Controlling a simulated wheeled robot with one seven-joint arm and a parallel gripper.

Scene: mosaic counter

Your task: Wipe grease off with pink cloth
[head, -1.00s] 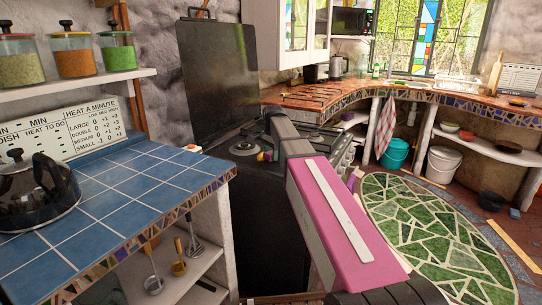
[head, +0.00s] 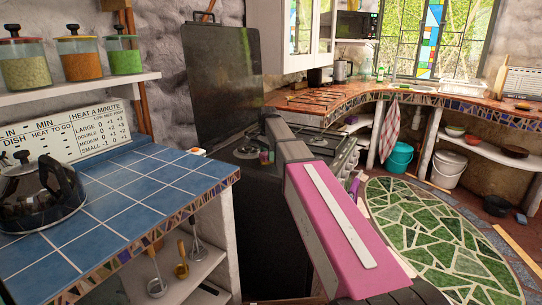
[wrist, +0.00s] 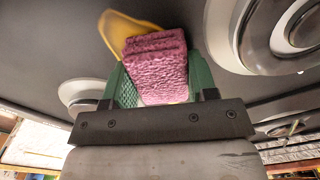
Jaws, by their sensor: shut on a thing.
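The pink cloth (wrist: 155,55) is a folded, rough-textured pad between the two green fingers of my gripper (wrist: 160,88) in the wrist view. My gripper is shut on it. A yellow patch (wrist: 118,32), which looks like the grease, shows on the dark stove surface just beyond and left of the cloth. The cloth overlaps its edge in the picture; I cannot tell whether they touch. In the head view, my arm hides most of the gripper, and only a small coloured bit shows over the stove top (head: 246,153).
Burners (wrist: 285,30) stand close on the right of the cloth in the wrist view. The raised dark stove lid (head: 222,80) stands behind the stove. A blue tiled counter (head: 120,200) with a kettle (head: 38,190) is to the left.

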